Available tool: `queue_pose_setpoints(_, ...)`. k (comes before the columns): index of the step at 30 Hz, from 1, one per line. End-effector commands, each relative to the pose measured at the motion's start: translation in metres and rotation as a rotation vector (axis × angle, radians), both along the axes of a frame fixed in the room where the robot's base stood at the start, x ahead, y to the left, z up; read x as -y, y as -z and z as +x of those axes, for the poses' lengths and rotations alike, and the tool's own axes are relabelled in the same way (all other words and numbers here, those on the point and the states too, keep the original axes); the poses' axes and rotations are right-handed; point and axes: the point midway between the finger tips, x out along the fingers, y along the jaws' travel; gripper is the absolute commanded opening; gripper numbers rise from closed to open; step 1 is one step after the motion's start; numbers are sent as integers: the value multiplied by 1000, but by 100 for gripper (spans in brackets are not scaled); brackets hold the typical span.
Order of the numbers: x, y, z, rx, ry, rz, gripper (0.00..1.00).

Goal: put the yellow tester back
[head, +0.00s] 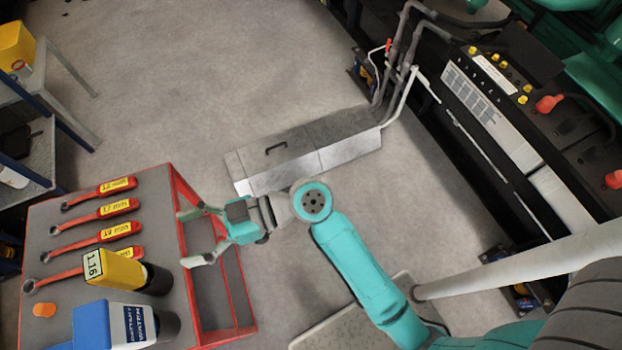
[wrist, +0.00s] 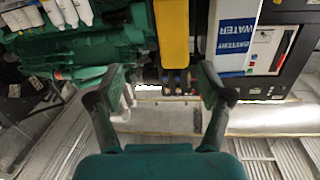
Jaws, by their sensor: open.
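The yellow tester (head: 122,268), with a small display reading 1.16 and a dark end, lies on the grey top of the red-edged cart (head: 60,225). In the wrist view the yellow tester (wrist: 172,32) shows beyond and above the fingertips, roughly between them. My gripper (head: 193,238) is open and empty at the right edge of the cart, up and right of the tester in the head view. Its open fingers also show in the wrist view (wrist: 161,85). The tester's proper place cannot be told from these frames.
A blue-and-white battery water bottle (head: 115,325) lies close beside the tester. Several red wrenches (head: 103,211) and an orange cap (head: 44,310) are on the cart. A grey metal case (head: 310,150) is on the floor. A genset (head: 520,130) stands at right.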

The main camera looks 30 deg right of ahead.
Motion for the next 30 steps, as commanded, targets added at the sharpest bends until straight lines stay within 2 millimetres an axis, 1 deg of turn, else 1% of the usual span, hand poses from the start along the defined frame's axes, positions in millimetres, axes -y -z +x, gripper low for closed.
queue_pose_setpoints(1, 8, 17, -2, -50, 63, -16, 79)
queue_pose_setpoints(3, 23, 40, -2, -119, 175, -40, 79)
queue_pose_setpoints(5, 39, 60, -4, -176, 277, -59, 79)
queue_pose_setpoints(6, 50, 73, -6, -211, 343, -73, 79)
queue_pose_setpoints(8, 67, 90, -11, -254, 442, -92, 79)
queue_pose_setpoints(9, 79, 101, -16, -281, 506, -103, 79)
queue_pose_setpoints(11, 98, 115, -24, -313, 600, -120, 79)
queue_pose_setpoints(12, 112, 124, -31, -331, 662, -131, 79)
queue_pose_setpoints(15, 144, 140, -50, -362, 807, -157, 79)
queue_pose_setpoints(17, 163, 147, -64, -372, 888, -170, 79)
queue_pose_setpoints(18, 176, 149, -73, -372, 942, -178, 79)
queue_pose_setpoints(22, 212, 151, -108, -358, 1093, -202, 79)
queue_pose_setpoints(24, 230, 147, -127, -341, 1163, -213, 79)
queue_pose_setpoints(26, 243, 141, -144, -319, 1215, -221, 79)
queue_pose_setpoints(30, 265, 119, -182, -256, 1303, -231, 79)
